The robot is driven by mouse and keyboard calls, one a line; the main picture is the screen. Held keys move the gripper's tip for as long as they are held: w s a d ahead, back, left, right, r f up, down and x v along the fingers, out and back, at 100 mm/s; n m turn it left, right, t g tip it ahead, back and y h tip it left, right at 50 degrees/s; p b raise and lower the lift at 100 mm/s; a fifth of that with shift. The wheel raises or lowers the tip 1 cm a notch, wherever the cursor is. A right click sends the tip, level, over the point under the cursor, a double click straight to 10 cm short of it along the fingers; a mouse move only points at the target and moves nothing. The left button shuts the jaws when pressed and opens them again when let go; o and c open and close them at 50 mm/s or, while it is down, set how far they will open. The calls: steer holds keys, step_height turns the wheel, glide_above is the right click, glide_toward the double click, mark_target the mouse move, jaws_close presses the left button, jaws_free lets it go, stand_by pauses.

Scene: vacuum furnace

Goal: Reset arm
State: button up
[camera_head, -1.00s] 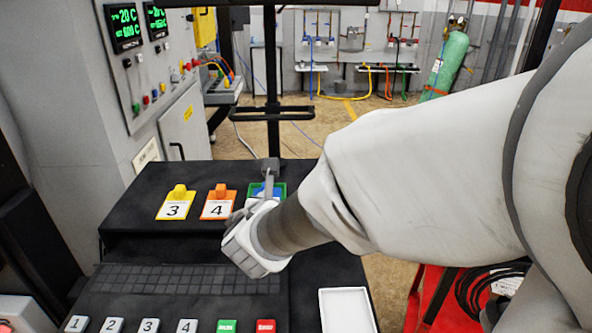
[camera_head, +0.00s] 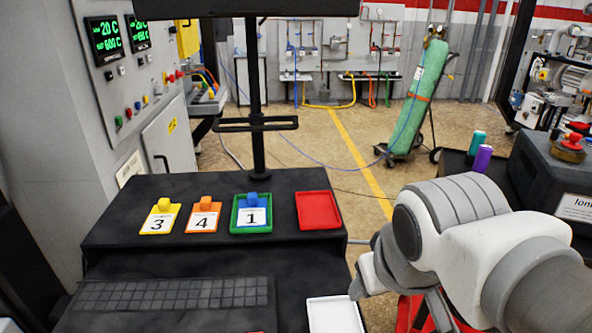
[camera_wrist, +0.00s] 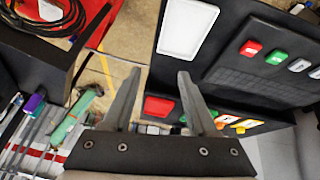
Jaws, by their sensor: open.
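My gripper's two fingers stand apart with nothing between them in the wrist view (camera_wrist: 160,95). In the head view my arm's wrist is at the lower right, beside the black console, and the fingertips are not clear there. A blue block marked 1 (camera_head: 252,214) sits in a green tray (camera_head: 235,226) on the console's upper shelf.
An empty white tray (camera_head: 335,315) lies on the lower console at its right edge. A black post (camera_head: 256,150) rises behind the shelf. Purple (camera_head: 482,158) and teal (camera_head: 478,143) cylinders stand at the right. A green gas cylinder (camera_head: 418,95) is far back on the floor.

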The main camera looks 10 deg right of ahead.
steer(key=shift+s+a+r+m+y, duration=0.25)
steer(key=shift+a+m+y, duration=0.15)
steer(key=shift+a+m, duration=0.1)
